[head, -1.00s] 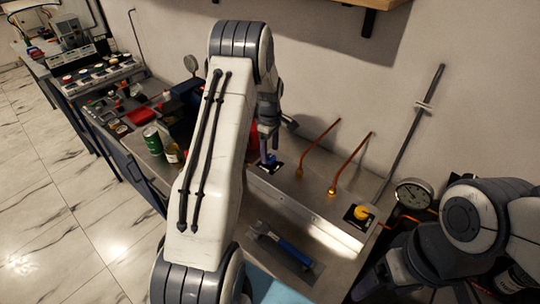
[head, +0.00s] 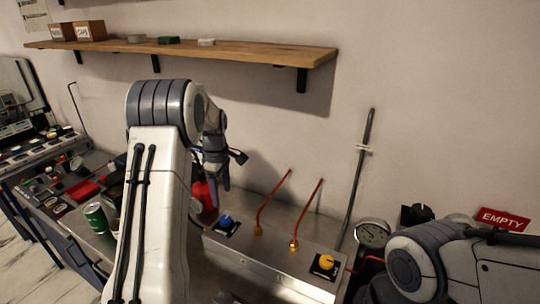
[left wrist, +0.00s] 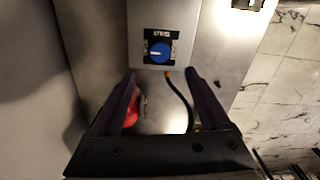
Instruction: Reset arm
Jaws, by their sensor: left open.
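My left gripper (head: 222,178) is open and empty, raised above the steel gauge rig (head: 262,256) near the wall. Its two dark fingers also show in the left wrist view (left wrist: 160,75). A blue knob (head: 225,221) on a dark plate sits on the rig, below the gripper. In the left wrist view the blue knob (left wrist: 158,50) lies beyond the fingertips and apart from them. A yellow knob (head: 326,262) is farther right on the rig. A round gauge (head: 372,234) stands at its right end. My right arm shows at the right, but its gripper is out of view.
Two copper pipes rise from the rig, one of them here (head: 306,215). A red object (head: 203,195) is behind my left arm. A green can (head: 96,218) stands left of it. A wooden shelf (head: 230,58) overhangs. A red EMPTY sign (head: 503,220) is at right.

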